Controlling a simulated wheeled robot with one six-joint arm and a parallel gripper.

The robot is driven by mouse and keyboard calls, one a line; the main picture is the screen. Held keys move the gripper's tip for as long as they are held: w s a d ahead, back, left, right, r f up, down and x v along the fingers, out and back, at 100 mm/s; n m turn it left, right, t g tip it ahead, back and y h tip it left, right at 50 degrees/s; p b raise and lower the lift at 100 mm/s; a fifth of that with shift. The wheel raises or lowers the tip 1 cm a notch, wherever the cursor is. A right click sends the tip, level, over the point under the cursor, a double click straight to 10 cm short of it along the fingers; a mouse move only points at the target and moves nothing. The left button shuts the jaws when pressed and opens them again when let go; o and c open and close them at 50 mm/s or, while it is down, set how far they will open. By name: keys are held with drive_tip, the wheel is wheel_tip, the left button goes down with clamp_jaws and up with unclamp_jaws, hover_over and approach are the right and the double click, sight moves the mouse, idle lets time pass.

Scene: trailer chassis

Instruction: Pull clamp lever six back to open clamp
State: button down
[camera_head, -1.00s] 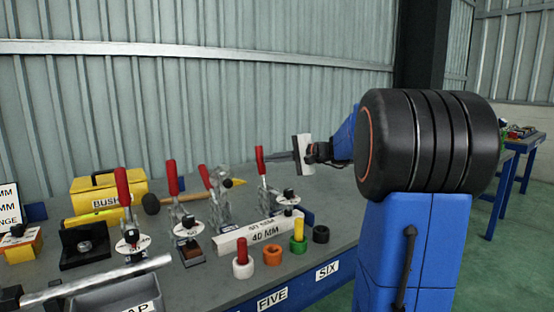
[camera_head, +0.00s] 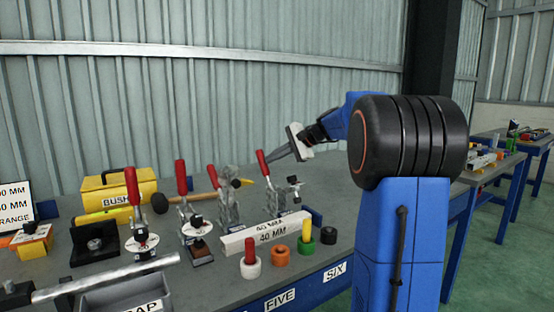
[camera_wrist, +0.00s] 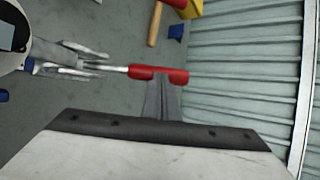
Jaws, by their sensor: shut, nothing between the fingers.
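The rightmost clamp, above the SIX label (camera_head: 335,271), has a red lever (camera_head: 264,164) that stands up and leans to the left. My gripper (camera_head: 271,156) reaches in from the right, its fingers angled down and left, with the tips right beside the red handle. In the wrist view the red handle (camera_wrist: 172,76) lies across the shut fingertips (camera_wrist: 162,80); they meet or nearly meet its side and do not grip it. The clamp's metal arm (camera_wrist: 75,60) extends left of the handle.
Other red-levered clamps (camera_head: 182,178) stand to the left on the grey bench. A hammer (camera_head: 205,196) and a yellow box (camera_head: 117,188) lie behind. A white 40 MM block (camera_head: 265,234) and coloured bushings (camera_head: 281,256) sit in front.

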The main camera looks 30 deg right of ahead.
drive_tip(key=shift+w+f+m+g, duration=0.15)
drive_tip(key=shift+w+f+g, duration=0.25)
drive_tip(key=shift+w, duration=0.3)
drive_tip(key=shift+w+f+m+g, duration=0.1)
drive_tip(key=shift+w+f+g, duration=0.3)
drive_tip(key=shift+w, duration=0.3)
drive_tip(key=shift+w+f+m+g, duration=0.15)
drive_tip(key=shift+w+f+g, duration=0.2)
drive_tip(key=shift+w, duration=0.35)
